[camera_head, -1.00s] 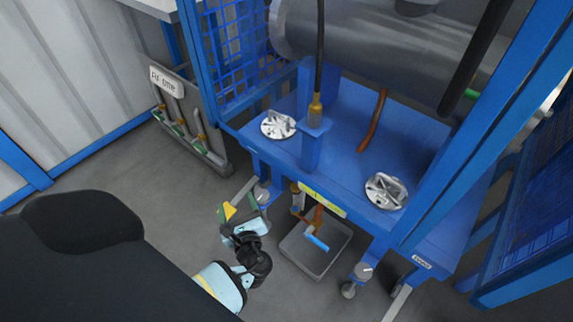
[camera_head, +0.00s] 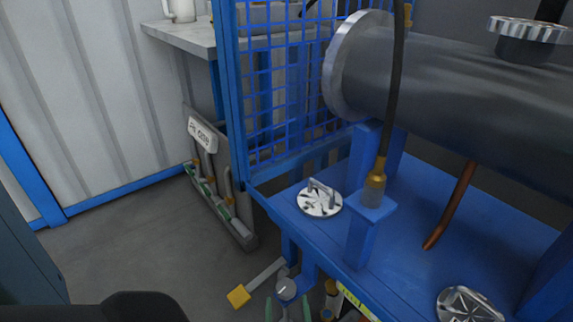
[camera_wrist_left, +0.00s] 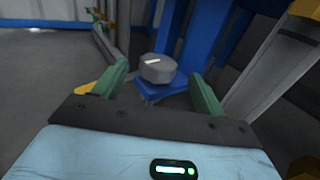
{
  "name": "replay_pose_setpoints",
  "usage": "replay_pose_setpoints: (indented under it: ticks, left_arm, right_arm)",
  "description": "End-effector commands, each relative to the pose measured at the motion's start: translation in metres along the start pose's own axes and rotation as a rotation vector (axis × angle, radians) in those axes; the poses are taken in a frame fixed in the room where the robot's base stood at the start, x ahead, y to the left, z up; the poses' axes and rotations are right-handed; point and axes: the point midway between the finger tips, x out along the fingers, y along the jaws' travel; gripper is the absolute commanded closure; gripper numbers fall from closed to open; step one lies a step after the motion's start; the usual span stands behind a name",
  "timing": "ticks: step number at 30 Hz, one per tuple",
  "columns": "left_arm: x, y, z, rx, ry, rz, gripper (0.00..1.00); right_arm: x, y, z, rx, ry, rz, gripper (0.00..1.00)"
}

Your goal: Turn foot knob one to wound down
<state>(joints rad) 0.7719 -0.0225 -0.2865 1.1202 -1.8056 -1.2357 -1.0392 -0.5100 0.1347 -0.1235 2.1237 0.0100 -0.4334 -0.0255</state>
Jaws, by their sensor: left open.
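The foot knob (camera_head: 287,289) is a round grey knob with a pale mark on top, low at the near corner leg of the blue frame. In the left wrist view the knob (camera_wrist_left: 157,69) stands ahead, between the green fingers in the picture. My left gripper (camera_head: 285,312) is open, its fingertips just below the knob at the bottom edge of the head view. The left wrist view shows the open fingers (camera_wrist_left: 159,80) with nothing held. Whether they touch the knob I cannot tell. My right gripper is out of view.
A grey bar with a yellow end (camera_head: 238,296) sticks out left of the knob. The blue frame (camera_head: 440,240) carries a large grey cylinder (camera_head: 450,85). A grey rack of tools (camera_head: 218,195) stands at the mesh panel (camera_head: 275,85).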

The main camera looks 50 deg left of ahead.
Motion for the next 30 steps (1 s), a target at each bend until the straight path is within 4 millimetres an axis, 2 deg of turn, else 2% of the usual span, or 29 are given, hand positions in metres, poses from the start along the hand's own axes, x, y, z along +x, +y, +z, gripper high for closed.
replay_pose_setpoints:
  ticks: [9, 15, 21, 28, 30]
  left_arm:
    - [0.043, 0.000, -0.001, -0.001, -0.003, 0.001, 0.29]
    - [0.067, 0.000, -0.001, 0.000, -0.002, 0.001, 0.29]
    - [0.076, 0.000, 0.000, -0.001, 0.000, 0.000, 0.29]
    - [0.076, 0.000, 0.000, -0.001, 0.000, 0.001, 0.29]
    - [0.076, 0.000, 0.000, -0.001, 0.000, 0.001, 0.38]
  right_arm:
    - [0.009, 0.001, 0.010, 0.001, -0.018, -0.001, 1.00]
    - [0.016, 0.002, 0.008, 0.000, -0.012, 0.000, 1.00]
    - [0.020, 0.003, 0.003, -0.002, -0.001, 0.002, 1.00]
    - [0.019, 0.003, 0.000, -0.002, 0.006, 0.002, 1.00]
    - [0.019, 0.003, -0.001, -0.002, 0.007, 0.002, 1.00]
